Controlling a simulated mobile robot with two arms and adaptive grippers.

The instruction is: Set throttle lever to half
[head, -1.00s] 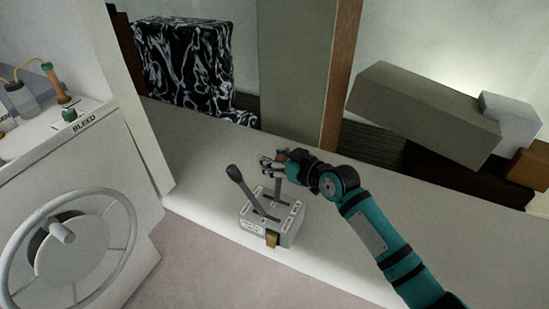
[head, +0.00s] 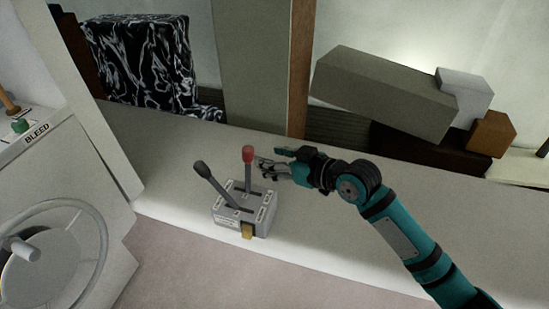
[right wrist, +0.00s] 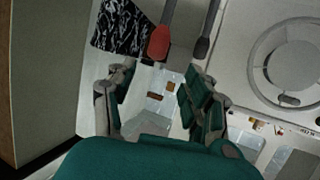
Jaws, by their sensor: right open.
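A grey control box (head: 232,218) stands on the pale ledge with two levers. One lever has a red knob (head: 248,155) and stands nearly upright. The other has a black knob (head: 201,169) and leans to the left. I cannot read the labels to tell which is the throttle. My right gripper (head: 268,168) is open and empty, just right of the red knob. In the right wrist view, the red knob (right wrist: 159,42) lies beyond the spread fingers (right wrist: 155,98), with the black knob (right wrist: 202,48) to its right. My left gripper is not in view.
A white panel with a grey handwheel (head: 60,255) and a "BLEED" label is at the left. A black-and-white patterned block (head: 140,60) stands behind the ledge. A long grey box (head: 385,92) lies behind at the right. The ledge (head: 310,235) right of the control box is bare.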

